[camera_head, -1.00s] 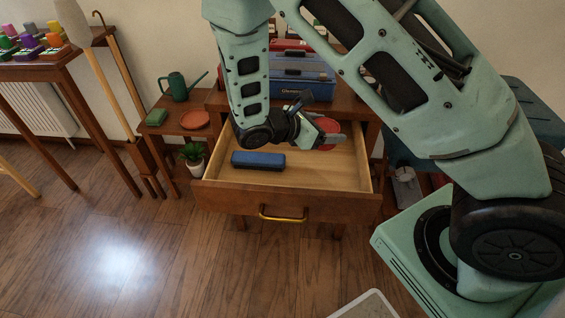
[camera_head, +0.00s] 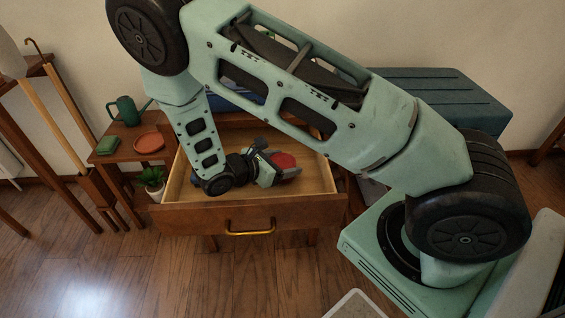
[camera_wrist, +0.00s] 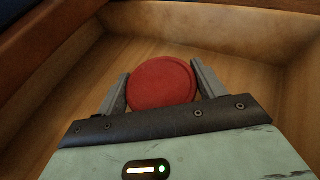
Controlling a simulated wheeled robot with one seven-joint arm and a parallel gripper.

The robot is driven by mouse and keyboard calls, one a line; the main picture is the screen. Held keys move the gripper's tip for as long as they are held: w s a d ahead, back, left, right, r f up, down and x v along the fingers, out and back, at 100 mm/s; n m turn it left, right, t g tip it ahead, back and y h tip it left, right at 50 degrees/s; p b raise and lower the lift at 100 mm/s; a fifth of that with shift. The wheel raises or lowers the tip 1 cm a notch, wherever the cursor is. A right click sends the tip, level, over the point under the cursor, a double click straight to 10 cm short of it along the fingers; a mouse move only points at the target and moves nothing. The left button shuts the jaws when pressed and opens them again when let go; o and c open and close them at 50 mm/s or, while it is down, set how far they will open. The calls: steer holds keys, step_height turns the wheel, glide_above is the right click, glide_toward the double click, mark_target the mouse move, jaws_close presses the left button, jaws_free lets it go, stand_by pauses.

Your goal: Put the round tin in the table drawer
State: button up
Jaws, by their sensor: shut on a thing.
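The round tin is red; in the wrist view the tin (camera_wrist: 161,83) sits between the two fingers of my gripper (camera_wrist: 163,88), which is shut on it. In the head view the red tin (camera_head: 284,160) shows at the end of my gripper (camera_head: 280,170), inside the outline of the open table drawer (camera_head: 240,213). The wrist view shows the drawer's wooden floor and walls (camera_wrist: 210,22) around the tin. I cannot tell whether the tin touches the drawer floor.
A small side table at left holds a green watering can (camera_head: 125,110) and a terracotta dish (camera_head: 149,142). A potted plant (camera_head: 152,181) stands beside the drawer.

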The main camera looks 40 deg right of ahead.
steer(key=o, duration=1)
steer(key=shift+f, duration=0.1)
steer(key=shift+r, duration=0.2)
steer(key=p+v, duration=0.1)
steer(key=v, duration=1.1)
steer(key=shift+f, duration=0.1)
